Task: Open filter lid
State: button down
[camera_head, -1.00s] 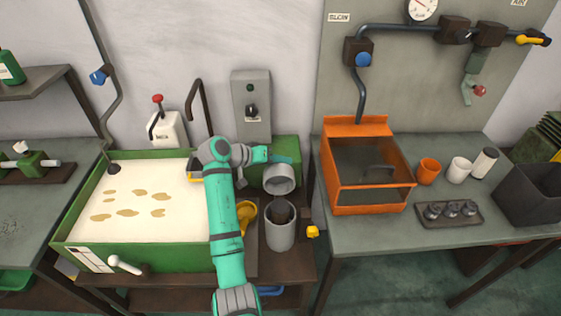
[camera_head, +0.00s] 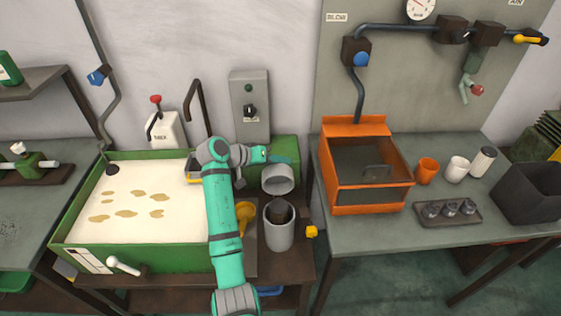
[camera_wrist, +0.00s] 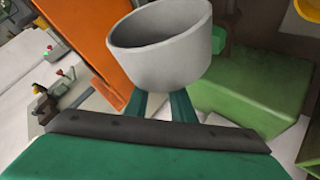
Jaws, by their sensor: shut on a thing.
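The grey, cup-like filter lid (camera_head: 278,179) is in the head view, above the grey filter housing (camera_head: 279,234). The housing is open at the top and a dark filter (camera_head: 280,212) shows inside it. My gripper (camera_head: 277,160) is at the upper, far side of the lid. In the wrist view, the two green fingers of my gripper (camera_wrist: 162,105) are shut on the lid (camera_wrist: 160,55), whose hollow opening shows. The exact grip contact is partly hidden behind the lid.
A green tank (camera_head: 60,228) with cream liquid lies to the left, under my arm. A yellow part (camera_head: 245,217) stands close beside the housing. An orange box (camera_head: 368,205) stands on the right-hand bench. A green block (camera_head: 286,148) is behind the lid.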

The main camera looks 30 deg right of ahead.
jog(key=shift+a+f, duration=0.3)
jog(key=shift+f, duration=0.2)
jog(key=shift+a+f, duration=0.25)
jog(key=shift+f, duration=0.2)
jog(key=c, duration=1.6)
grip_release()
jog(key=shift+o, duration=0.2)
jog(key=shift+d, duration=0.1)
jog(key=shift+s+d, duration=0.15)
jog(key=shift+d, duration=0.1)
jog(key=shift+a, duration=0.15)
jog(key=w+a+r, duration=0.3)
jog(key=a+r, duration=0.5)
jog(key=r, duration=0.1)
jog(key=shift+r, duration=0.15)
